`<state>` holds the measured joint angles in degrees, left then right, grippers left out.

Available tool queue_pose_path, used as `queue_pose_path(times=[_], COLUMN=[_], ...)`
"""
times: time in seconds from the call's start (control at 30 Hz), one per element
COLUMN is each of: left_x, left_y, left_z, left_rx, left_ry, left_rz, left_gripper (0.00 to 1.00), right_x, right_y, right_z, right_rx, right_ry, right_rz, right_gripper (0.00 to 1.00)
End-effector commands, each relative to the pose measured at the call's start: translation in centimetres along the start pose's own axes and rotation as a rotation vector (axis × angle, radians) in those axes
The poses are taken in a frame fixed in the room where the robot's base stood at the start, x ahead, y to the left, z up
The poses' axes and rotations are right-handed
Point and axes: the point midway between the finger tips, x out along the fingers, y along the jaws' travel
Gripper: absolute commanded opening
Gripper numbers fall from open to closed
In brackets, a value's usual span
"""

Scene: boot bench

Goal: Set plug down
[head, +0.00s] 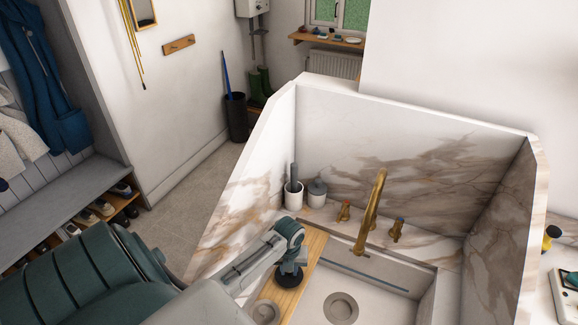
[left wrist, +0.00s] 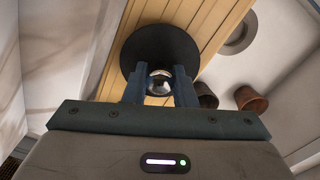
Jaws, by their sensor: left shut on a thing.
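The plug is a black disc (head: 289,278) with a shiny metal knob, which shows in the left wrist view (left wrist: 160,52). My left gripper (head: 289,264) is shut on the knob, its two blue-grey fingers (left wrist: 160,88) on either side of it. The disc is level, over or on a slatted wooden board (head: 311,248) lying across the left part of the pale marble sink (head: 385,298). I cannot tell whether the disc touches the board. A round drain (head: 341,307) shows in the sink floor right of the board. My right gripper is not in view.
A brass tap (head: 373,205) with two handles stands behind the sink. A white pot with a brush (head: 293,193) and a lidded pot (head: 317,192) stand at the back left. Two brown pots (left wrist: 206,96) (left wrist: 251,98) show beside the board. Marble walls enclose the sink.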

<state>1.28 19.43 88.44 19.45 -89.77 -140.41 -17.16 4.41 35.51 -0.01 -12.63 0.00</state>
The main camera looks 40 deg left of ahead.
Motion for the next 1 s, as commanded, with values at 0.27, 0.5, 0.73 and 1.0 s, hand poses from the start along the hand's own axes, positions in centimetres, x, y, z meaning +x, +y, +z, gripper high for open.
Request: queue_pose_path(times=[0.27,0.5,0.73,1.0], left_x=[0.2,0.2,-1.6,-7.3], left_y=[0.0,0.0,0.0,0.0], left_z=[0.0,0.0,0.1,0.1], left_rx=[0.000,0.000,0.001,0.003], left_ry=[0.000,0.000,-0.005,-0.007], left_rz=[0.000,0.000,-0.001,-0.001], left_gripper=[0.46,0.46,0.46,0.46], right_x=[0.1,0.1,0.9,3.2], right_y=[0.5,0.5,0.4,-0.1], right_z=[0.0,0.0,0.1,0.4], right_rx=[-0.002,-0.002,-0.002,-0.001], right_ry=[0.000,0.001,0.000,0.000], right_rz=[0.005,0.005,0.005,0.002], right_gripper=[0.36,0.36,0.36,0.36])
